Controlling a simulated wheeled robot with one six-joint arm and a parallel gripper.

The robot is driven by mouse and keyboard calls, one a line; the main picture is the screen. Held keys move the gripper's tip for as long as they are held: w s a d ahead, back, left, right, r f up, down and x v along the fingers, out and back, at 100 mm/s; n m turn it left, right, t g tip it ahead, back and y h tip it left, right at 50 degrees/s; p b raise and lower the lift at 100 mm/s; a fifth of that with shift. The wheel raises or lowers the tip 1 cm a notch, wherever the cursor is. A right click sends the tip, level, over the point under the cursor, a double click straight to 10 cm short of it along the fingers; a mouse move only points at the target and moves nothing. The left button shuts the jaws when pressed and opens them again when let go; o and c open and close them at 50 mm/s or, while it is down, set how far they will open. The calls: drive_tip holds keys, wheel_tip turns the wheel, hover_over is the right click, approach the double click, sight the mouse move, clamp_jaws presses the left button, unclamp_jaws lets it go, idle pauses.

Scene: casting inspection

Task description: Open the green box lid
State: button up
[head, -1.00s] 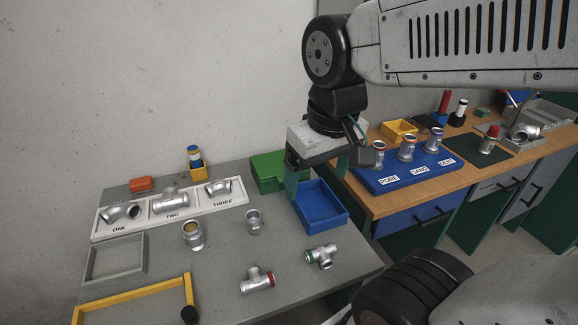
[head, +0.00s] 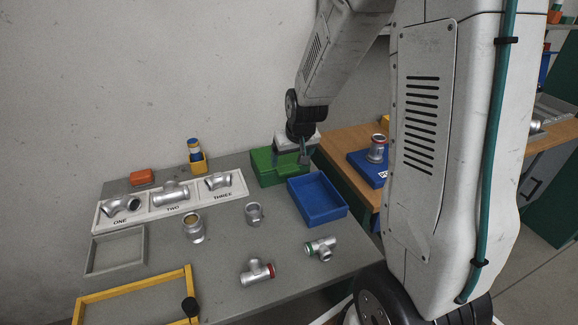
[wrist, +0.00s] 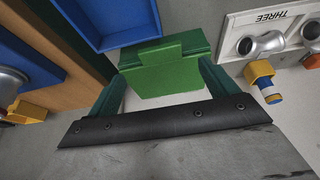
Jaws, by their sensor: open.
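The green box (head: 266,172) stands at the back of the grey table with its lid (head: 262,158) closed. In the wrist view the green box (wrist: 168,68) lies ahead, between the fingers, with a raised tab on its front edge. My gripper (head: 304,160) is at the right side of the box in the head view. I cannot tell whether a finger touches the box.
An open blue tray (head: 341,212) sits just in front of the green box. A white three-part tray (head: 147,213) with fittings is to the left, near a yellow holder (head: 198,165). Loose pipe fittings (head: 257,272) lie on the table. A blue stand (head: 364,168) is to the right.

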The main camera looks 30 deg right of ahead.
sight(288, 169)
drive_tip(key=shift+x, duration=2.75)
